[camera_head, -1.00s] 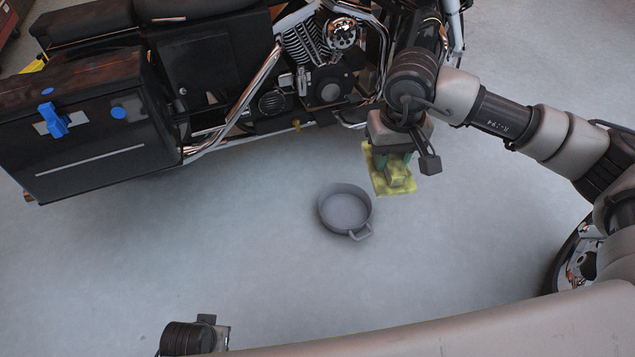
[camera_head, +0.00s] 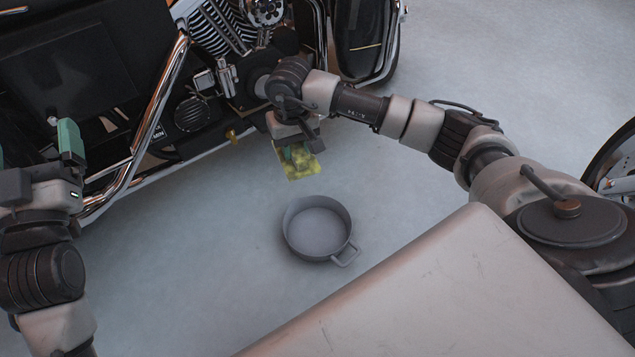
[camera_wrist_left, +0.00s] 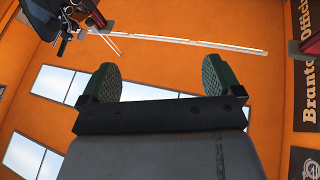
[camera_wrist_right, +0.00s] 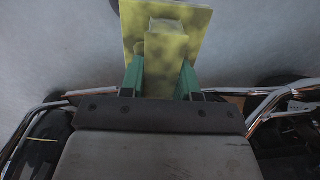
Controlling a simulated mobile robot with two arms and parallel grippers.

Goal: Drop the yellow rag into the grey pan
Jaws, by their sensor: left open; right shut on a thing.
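The yellow rag (camera_head: 299,162) hangs from my right gripper (camera_head: 294,146), which is shut on it. In the right wrist view the rag (camera_wrist_right: 170,40) shows pinched between the green fingertips (camera_wrist_right: 160,78), stained with darker patches. The grey pan (camera_head: 318,228) stands on the floor, empty, with a loop handle at its lower right. In the head view the rag is just above and left of the pan, apart from it. My left gripper (camera_head: 36,146) is at the left edge, open and empty; the left wrist view (camera_wrist_left: 157,82) shows its fingers apart.
A black and chrome motorcycle (camera_head: 130,80) fills the upper left, close behind my right gripper. Its chrome pipes (camera_head: 150,130) run beside my left gripper. The grey floor (camera_head: 190,270) around the pan is clear. A wheel (camera_head: 612,165) shows at the right edge.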

